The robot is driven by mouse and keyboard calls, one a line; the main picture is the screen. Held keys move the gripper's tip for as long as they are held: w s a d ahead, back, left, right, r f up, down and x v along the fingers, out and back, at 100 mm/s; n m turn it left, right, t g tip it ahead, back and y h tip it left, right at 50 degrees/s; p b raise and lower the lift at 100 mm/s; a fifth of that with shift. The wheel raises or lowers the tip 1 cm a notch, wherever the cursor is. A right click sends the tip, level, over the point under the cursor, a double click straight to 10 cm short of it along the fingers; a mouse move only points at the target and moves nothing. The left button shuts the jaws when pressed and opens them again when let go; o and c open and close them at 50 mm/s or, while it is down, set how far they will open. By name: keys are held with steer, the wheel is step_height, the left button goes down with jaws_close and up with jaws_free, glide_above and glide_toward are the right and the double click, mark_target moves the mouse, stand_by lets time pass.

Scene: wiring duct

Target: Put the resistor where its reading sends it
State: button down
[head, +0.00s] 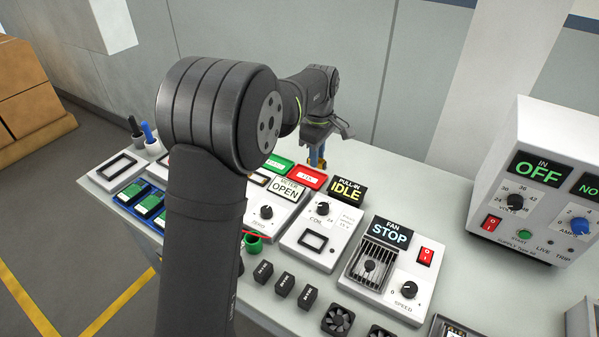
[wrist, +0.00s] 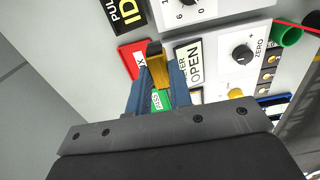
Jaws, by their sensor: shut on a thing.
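My gripper (wrist: 160,82) is shut on a tan-brown piece, which I take to be the resistor (wrist: 155,62), held between its two blue fingers. In the head view my gripper (head: 317,162) is at the back of the bench, beyond the instruments. In the wrist view the resistor overlaps the red plate (wrist: 131,57) and the green plate (wrist: 161,99); I cannot tell its height above them. The red plate (head: 308,177) and green plate (head: 278,164) lie side by side in the head view. The meter display (head: 288,189) reads OPEN.
The coil unit (head: 315,240) reads IDLE and the fan unit (head: 392,270) reads STOP. A power supply (head: 535,185) reading OFF stands at right. Black relays (head: 284,284) and a fan (head: 338,319) lie in front. A blue tray (head: 128,193) is at left. Bench is clear at back right.

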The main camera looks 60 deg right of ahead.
steer(key=s+d+f, duration=0.1)
steer(key=s+d, duration=0.2)
steer(key=s, duration=0.2)
glide_above(307, 178)
step_height(307, 178, down, 7)
steer(key=shift+d+f, duration=0.1)
steer(key=shift+f, duration=2)
steer(key=c, duration=1.3)
jaws_free()
steer(key=shift+f, duration=0.15)
step_height(307, 178, up, 12)
steer(key=shift+r, duration=0.2)
